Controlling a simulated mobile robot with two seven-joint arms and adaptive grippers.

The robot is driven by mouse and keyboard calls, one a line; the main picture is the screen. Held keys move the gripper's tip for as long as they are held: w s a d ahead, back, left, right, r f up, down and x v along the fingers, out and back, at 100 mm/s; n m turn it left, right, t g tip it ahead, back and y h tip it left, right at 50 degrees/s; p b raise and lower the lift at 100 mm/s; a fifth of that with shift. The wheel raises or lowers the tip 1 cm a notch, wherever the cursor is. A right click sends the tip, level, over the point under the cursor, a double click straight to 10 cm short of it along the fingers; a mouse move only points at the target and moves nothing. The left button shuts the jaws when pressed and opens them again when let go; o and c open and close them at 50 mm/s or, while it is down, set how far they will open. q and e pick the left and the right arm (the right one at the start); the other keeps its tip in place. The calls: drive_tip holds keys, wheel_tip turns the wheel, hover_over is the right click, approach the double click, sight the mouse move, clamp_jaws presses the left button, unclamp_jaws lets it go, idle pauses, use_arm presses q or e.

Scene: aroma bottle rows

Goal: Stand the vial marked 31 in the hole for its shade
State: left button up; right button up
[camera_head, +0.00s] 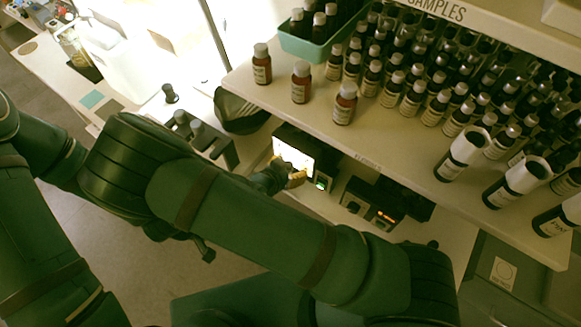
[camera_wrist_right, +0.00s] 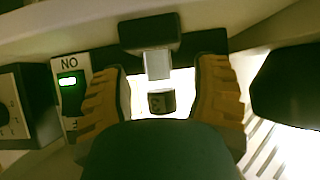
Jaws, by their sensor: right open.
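My right gripper (camera_wrist_right: 162,102) has its two orange-padded fingers apart. Between and beyond them is a small dark cylinder (camera_wrist_right: 160,103) with a pale mark on it; the mark is too small to read surely. It stands before a bright white panel, and I see no finger touching it. In the head view the right gripper (camera_head: 295,179) is at the lit panel (camera_head: 295,158) under the shelf, mostly hidden by my arm. A dark rack (camera_head: 228,154) on the counter to the left has dark vials or posts (camera_head: 197,127); its holes are unclear. My left gripper does not show.
A shelf (camera_head: 240,82) full of brown bottles overhangs the workspace. A dark device with an orange display (camera_head: 386,216) stands right of the lit panel. A green-lit switch (camera_wrist_right: 69,88) is left of the fingers. A dark vial-like object (camera_head: 170,93) stands beyond the rack.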

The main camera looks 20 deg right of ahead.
clamp_jaws()
drive_tip(key=shift+r, duration=0.15)
